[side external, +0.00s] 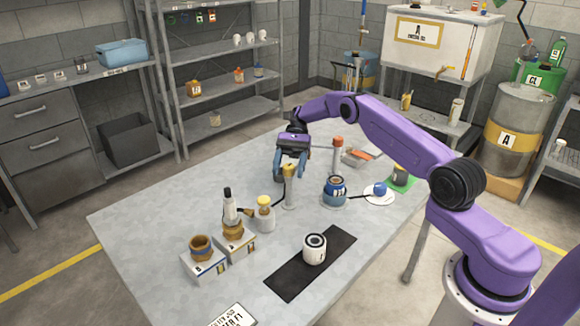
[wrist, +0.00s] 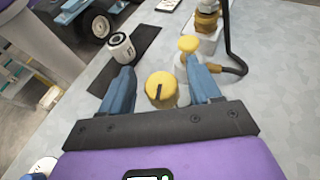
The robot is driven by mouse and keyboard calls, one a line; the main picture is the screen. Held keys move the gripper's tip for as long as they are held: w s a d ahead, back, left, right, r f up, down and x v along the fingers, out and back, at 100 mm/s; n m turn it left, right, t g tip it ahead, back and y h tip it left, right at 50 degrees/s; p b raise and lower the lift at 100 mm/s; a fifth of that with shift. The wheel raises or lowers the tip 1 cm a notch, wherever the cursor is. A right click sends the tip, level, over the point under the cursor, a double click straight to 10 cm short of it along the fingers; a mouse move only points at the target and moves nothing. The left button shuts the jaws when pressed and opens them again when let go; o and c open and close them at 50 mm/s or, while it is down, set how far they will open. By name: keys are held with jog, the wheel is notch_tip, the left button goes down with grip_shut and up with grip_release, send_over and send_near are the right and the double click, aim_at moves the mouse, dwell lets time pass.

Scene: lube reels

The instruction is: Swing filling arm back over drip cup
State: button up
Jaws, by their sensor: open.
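A pale post with a yellow cap (side external: 290,172) stands on the table below my gripper (side external: 290,160). In the wrist view, my gripper (wrist: 166,88) is open, with blue fingers on either side of a yellow cap (wrist: 160,86) with a dark mark. No contact is visible. A dark hose with a brown end (wrist: 229,68) lies beside the right finger.
A white canister (side external: 314,248) stands on a black mat (side external: 290,277). A blue pot (side external: 335,190) and a white plate with a blue item (side external: 379,192) are to the right. An orange-topped pillar (side external: 338,150) stands behind.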

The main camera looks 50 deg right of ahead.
jog(key=shift+r, duration=0.1)
notch_tip(320, 180, up, 3)
jog(key=shift+r, duration=0.1)
jog(key=shift+s+r, duration=0.25)
jog(key=shift+s, duration=0.05)
jog(key=s+r, duration=0.9)
jog(key=s, duration=0.4)
jog(key=shift+s+a, duration=0.25)
jog(key=shift+a, duration=0.2)
